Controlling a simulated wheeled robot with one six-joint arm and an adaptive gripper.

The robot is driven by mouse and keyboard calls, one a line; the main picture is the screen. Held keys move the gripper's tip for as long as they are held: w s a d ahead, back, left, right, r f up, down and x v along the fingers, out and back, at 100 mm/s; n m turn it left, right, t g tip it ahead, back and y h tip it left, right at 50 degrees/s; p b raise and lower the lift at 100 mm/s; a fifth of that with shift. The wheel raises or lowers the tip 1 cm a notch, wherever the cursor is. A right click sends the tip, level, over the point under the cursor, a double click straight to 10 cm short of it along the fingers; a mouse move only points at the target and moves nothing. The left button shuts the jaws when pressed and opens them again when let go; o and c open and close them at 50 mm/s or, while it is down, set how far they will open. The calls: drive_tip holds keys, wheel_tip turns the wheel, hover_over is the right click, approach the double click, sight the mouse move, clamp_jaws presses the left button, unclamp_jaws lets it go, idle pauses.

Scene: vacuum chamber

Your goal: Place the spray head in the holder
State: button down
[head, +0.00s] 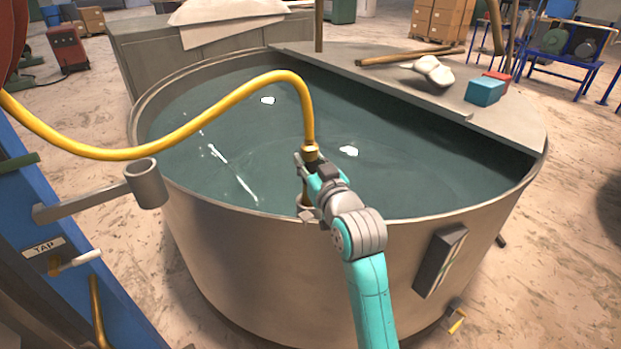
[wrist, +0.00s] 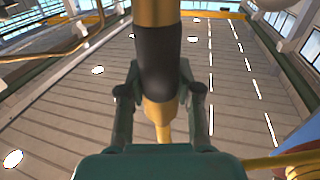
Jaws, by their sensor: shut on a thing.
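The spray head (wrist: 157,60), brass with a dark grip sleeve, is between the fingers of my gripper (wrist: 160,90), which are shut on the sleeve. In the head view, my gripper (head: 311,177) holds the spray head (head: 310,153) roughly upright over the near rim of the tank; my fingers hide much of it. A yellow hose (head: 200,117) rises from its brass top and arches to the left. The holder (head: 147,184), an open grey cup on a bracket arm, stands out at the left, apart from the spray head, and looks empty.
The large round tank (head: 240,255) holds dark liquid. A blue panel (head: 30,210) with a TAP label is at left. A ledge (head: 400,85) at the tank's back carries a blue box (head: 484,91) and a white cloth-like item (head: 434,71). The hose sags between the panel and my gripper.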

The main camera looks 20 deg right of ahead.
drive_tip(key=shift+f, duration=1.9)
drive_tip(key=shift+a, duration=0.1)
drive_tip(key=c, duration=0.8)
unclamp_jaws()
drive_tip(key=shift+f, duration=0.2)
drive_tip(key=shift+r, duration=0.1)
drive_tip(key=shift+s, duration=0.15)
drive_tip(key=s, duration=1.1)
drive_tip(key=shift+s+d, duration=0.35)
drive_tip(key=shift+s, duration=0.05)
